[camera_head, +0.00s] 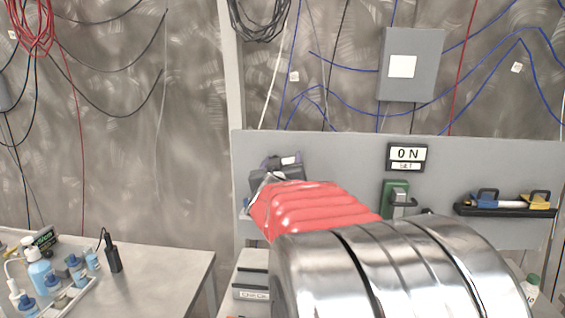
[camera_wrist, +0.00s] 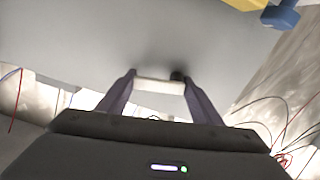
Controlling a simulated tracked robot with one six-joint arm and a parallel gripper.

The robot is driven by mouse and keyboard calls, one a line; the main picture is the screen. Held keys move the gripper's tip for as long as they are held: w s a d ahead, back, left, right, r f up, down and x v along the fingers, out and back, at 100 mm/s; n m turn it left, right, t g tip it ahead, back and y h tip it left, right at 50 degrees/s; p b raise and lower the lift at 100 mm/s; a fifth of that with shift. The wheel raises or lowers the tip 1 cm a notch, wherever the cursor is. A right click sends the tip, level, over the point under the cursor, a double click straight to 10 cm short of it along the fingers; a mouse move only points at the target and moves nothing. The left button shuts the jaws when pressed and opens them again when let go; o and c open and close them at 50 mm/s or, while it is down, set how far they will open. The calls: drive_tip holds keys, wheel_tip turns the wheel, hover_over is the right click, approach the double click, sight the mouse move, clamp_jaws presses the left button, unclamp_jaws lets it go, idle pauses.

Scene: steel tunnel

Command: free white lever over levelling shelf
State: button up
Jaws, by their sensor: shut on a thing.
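The white lever (camera_wrist: 160,86) is a short pale bar lying between my two fingertips in the wrist view. A pale end of it (camera_head: 289,160) shows by my gripper in the head view, against the grey panel. My gripper (camera_wrist: 160,77) is shut on the lever, one dark finger at each end. In the head view my gripper (camera_head: 282,162) is partly hidden by my red-sleeved arm. A yellow and blue item (camera_wrist: 281,12) shows at the wrist view's top right corner. I cannot make out the levelling shelf; my arm covers the panel below the lever.
The grey panel (camera_head: 340,150) carries an ON sign (camera_head: 407,158), a green-backed switch (camera_head: 396,198) and a black rack (camera_head: 505,209) with blue and yellow tools. A table (camera_head: 160,275) with bottles stands at left. Cables hang on the wall behind.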

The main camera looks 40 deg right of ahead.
drive_tip(key=shift+s+d+f+m, duration=0.1)
drive_tip(key=shift+f+m, duration=0.05)
drive_tip(key=shift+m, duration=0.55)
drive_tip(key=shift+s+d+f+m, duration=0.1)
drive_tip(key=shift+f+m, duration=0.05)
drive_tip(key=shift+m, duration=0.55)
drive_tip(key=o, duration=1)
drive_tip(key=shift+a, duration=0.1)
drive_tip(key=v, duration=1.4)
drive_tip(key=shift+w, duration=0.1)
